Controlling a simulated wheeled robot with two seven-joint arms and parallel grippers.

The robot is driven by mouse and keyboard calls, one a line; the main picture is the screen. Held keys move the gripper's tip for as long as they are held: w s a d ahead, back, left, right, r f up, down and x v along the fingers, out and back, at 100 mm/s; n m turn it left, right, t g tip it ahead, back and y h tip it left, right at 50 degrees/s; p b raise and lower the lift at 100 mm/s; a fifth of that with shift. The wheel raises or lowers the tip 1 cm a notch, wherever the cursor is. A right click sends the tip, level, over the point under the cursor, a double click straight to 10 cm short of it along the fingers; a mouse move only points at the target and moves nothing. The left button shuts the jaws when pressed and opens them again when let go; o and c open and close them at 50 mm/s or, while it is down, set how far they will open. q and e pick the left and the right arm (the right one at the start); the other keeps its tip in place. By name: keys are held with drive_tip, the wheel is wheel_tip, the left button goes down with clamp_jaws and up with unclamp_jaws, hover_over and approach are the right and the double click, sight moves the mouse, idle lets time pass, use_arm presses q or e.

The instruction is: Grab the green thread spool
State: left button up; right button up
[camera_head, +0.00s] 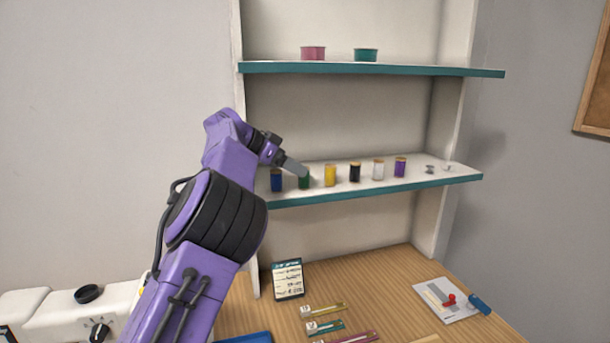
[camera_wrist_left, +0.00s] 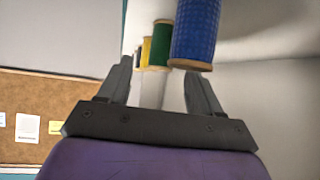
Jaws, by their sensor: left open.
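The green thread spool (camera_head: 304,182) stands on the middle shelf, between the blue spool (camera_head: 277,181) and the yellow spool (camera_head: 330,176). My left gripper (camera_head: 301,170) is in front of its top in the head view and hides part of it. In the left wrist view the green spool (camera_wrist_left: 182,38) shows beyond the two spread fingers of my left gripper (camera_wrist_left: 160,85), partly hidden by the blue spool (camera_wrist_left: 196,30). The fingers are open with nothing seen between them. I cannot tell how far they are from the green spool. My right gripper is out of view.
Black (camera_head: 355,173), white (camera_head: 378,170) and purple (camera_head: 400,167) spools stand farther right on the teal-edged shelf (camera_head: 400,189). Small metal items lie at its right end. An upper shelf (camera_head: 370,69) holds a pink and a teal tin. A wooden table (camera_head: 370,280) lies below.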

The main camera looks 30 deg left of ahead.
sight(309, 173)
use_arm(q)
drive_tip(key=p+x, duration=0.2)
drive_tip(key=x, duration=0.3)
drive_tip(key=shift+w+d+r, duration=0.1)
drive_tip(key=shift+w+d, duration=0.05)
drive_tip(key=shift+w, duration=0.15)
drive_tip(key=shift+w+d+f, duration=0.1)
drive_tip(key=shift+w+f, duration=0.2)
drive_tip(key=shift+f, duration=0.05)
drive_tip(key=c, duration=1)
